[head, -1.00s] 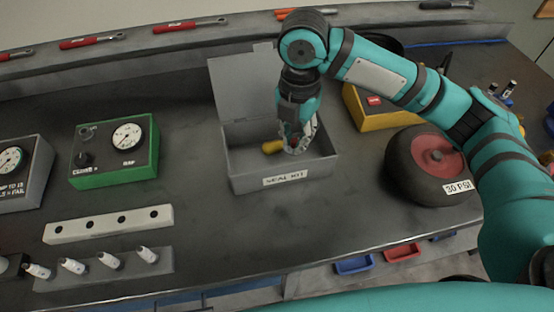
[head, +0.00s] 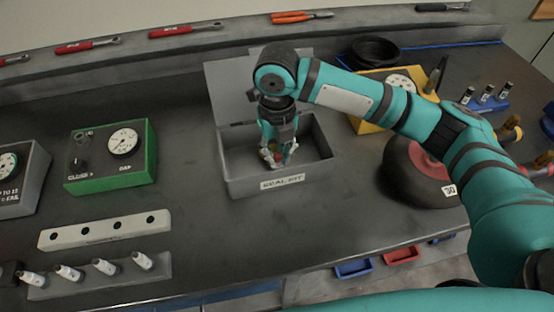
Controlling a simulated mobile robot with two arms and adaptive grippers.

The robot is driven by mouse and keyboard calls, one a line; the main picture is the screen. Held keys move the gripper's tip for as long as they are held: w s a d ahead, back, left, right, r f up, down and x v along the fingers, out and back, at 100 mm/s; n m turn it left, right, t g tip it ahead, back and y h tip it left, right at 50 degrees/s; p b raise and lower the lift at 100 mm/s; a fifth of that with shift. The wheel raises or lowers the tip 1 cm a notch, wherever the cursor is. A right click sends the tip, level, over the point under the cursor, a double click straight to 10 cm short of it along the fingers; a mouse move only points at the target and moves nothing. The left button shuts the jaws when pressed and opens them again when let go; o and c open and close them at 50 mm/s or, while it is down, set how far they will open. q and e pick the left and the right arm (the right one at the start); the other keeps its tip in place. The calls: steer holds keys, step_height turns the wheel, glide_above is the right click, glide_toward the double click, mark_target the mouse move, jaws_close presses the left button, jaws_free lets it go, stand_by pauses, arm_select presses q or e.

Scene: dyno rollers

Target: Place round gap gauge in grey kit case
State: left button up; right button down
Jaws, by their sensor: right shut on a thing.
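The grey kit case (head: 242,187) stands open on the bench, its lid tilted back and a "SEAL KIT" label on its front. My right gripper (head: 278,160) reaches down into the case from above, with its fingertips between the case walls. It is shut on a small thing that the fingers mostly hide. I take this for the round gap gauge, but its shape does not show clearly. I cannot tell whether it touches the case floor. My left gripper is not in view.
A green gauge box (head: 108,157) and a pale drilled bar (head: 104,230) stand to the left. A black wheel with a red hub (head: 405,172) and a yellow box (head: 366,121) stand to the right. The bench in front of the case is clear.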

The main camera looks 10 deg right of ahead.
mark_target(277, 155)
steer(key=shift+f, duration=1.85)
steer(key=c, duration=1.3)
jaws_free()
steer(key=shift+f, duration=0.1)
step_height(277, 155, up, 12)
steer(key=shift+r+b, duration=0.15)
steer(key=shift+b, duration=0.35)
